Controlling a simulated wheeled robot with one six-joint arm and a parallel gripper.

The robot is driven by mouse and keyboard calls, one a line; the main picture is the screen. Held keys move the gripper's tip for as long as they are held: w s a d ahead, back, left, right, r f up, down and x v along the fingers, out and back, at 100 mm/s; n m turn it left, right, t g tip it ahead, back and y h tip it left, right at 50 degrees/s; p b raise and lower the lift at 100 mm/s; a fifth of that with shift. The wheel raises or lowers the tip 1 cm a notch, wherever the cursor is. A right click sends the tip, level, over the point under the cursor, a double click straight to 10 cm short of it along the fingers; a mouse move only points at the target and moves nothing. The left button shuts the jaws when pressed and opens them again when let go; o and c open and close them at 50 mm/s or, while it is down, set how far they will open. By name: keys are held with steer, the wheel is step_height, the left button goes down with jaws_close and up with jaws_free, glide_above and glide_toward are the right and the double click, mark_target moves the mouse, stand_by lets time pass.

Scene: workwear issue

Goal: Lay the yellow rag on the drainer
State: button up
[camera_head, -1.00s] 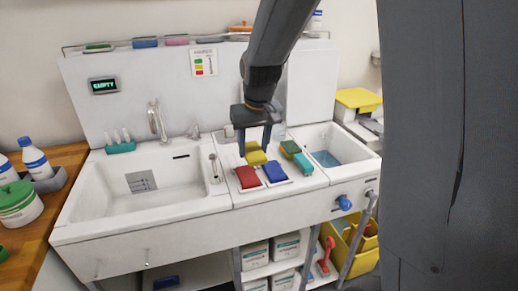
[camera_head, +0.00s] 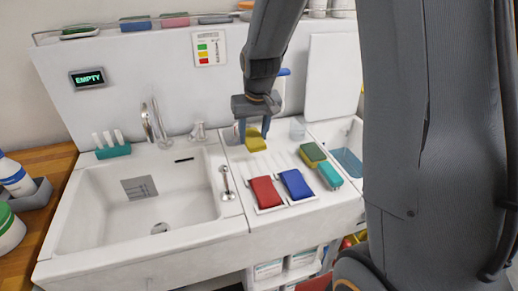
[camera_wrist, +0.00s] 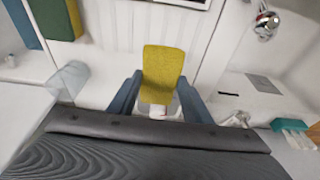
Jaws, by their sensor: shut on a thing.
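The yellow rag (camera_head: 255,140) is between the fingers of my gripper (camera_head: 254,128), which is shut on it. In the wrist view the rag (camera_wrist: 162,68) stands out between the two blue-grey fingers. The rag hangs at the back left of the white drainer (camera_head: 280,163), seemingly a little above it. A red rag (camera_head: 266,192) and a blue rag (camera_head: 297,184) lie side by side at the drainer's front. The exact gap under the yellow rag cannot be told.
A small basin (camera_head: 348,160) is right.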

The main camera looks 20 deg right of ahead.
mark_target(254, 159)
steer(key=shift+f+p, duration=0.7)
steer(key=shift+f, duration=2.25)
steer(key=shift+f, duration=0.1)
steer(key=o, duration=1.1)
steer(key=shift+o, duration=0.2)
steer(key=b+v, duration=0.3)
steer(key=v, duration=0.9)
steer(key=shift+g, duration=0.8)
steer(key=s+f, duration=0.2)
steer(key=s, duration=0.3)
steer(key=s+f, duration=0.2)
steer(key=s, duration=0.4)
steer(key=s+f, duration=0.3)
steer(key=s, duration=0.2)
steer(key=shift+s, duration=0.35)
steer(key=shift+f, duration=0.1)
